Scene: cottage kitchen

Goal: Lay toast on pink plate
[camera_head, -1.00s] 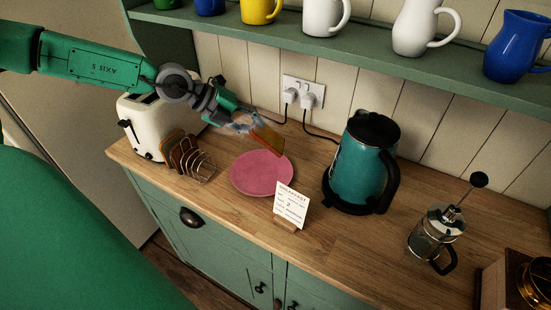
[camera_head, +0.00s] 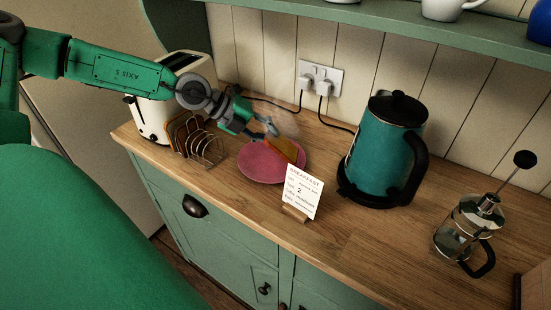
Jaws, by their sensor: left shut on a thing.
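The pink plate (camera_head: 258,167) lies on the wooden counter, between the toast rack and the kettle. A slice of toast (camera_head: 287,150) is over the back right part of the plate, tilted; I cannot tell whether it touches the plate. My left gripper (camera_head: 271,134) comes in from the left and is shut on the toast's upper left end. My right gripper is not in view.
A toast rack (camera_head: 208,150) with toast in it stands left of the plate, before a white toaster (camera_head: 153,117). A breakfast card (camera_head: 303,190) stands at the plate's front right. A teal kettle (camera_head: 380,155) and a French press (camera_head: 465,232) stand to the right.

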